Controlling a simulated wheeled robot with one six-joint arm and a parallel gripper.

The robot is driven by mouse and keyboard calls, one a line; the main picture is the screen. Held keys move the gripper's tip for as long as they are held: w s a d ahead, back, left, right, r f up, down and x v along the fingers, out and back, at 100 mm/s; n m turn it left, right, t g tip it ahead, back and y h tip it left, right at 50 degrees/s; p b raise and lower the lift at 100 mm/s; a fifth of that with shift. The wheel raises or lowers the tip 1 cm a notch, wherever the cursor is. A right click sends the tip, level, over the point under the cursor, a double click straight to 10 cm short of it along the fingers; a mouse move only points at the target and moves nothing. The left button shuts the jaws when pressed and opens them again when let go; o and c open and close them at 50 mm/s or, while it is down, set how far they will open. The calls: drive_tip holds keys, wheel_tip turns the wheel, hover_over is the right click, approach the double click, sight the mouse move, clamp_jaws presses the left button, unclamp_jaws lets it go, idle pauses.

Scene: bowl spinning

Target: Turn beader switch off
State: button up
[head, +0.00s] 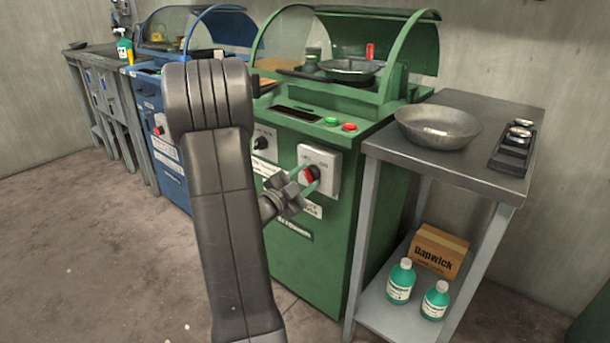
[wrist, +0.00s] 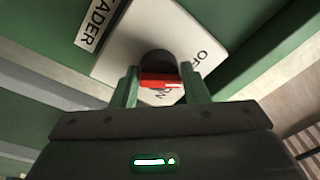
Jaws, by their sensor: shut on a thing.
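The beader switch (head: 310,173) is a dark round knob with a red grip on a white plate (head: 327,160) on the front of the green machine. The plate carries OFF and ON lettering. My gripper (head: 301,182) is at the knob, its green fingers on either side. In the wrist view, my gripper (wrist: 162,88) is shut on the red grip (wrist: 160,80), and the plate (wrist: 125,62) shows ON just below the knob and part of OFF to its right. A label reading "ADER" (wrist: 98,24) is partly cut off. Which setting the knob points to I cannot tell.
A second switch with a black knob (head: 262,142) sits left on the green machine (head: 335,245). Green and red buttons (head: 349,127) are above. A steel table (head: 470,165) with a bowl (head: 437,125) stands close on the right. A blue machine (head: 168,165) is at left.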

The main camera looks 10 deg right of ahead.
drive_tip(key=shift+s+f+n+t+p, duration=0.1)
drive_tip(key=shift+f+n+t+p, duration=0.1)
drive_tip(key=shift+n, duration=0.45)
drive_tip(key=shift+s+f+n+t+p, duration=0.1)
drive_tip(key=shift+n+p, duration=0.05)
drive_tip(key=shift+n, duration=0.5)
drive_tip(key=o, duration=0.9)
drive_tip(key=shift+d, duration=0.1)
drive_tip(key=shift+r, duration=0.1)
drive_tip(key=shift+s+a, duration=0.1)
drive_tip(key=shift+a, duration=0.2)
drive_tip(key=p+v, duration=0.1)
drive_tip(key=v, duration=1.2)
drive_tip(key=shift+s+r+p, duration=0.1)
drive_tip(key=shift+s+p, duration=0.05)
drive_tip(key=shift+p, duration=0.2)
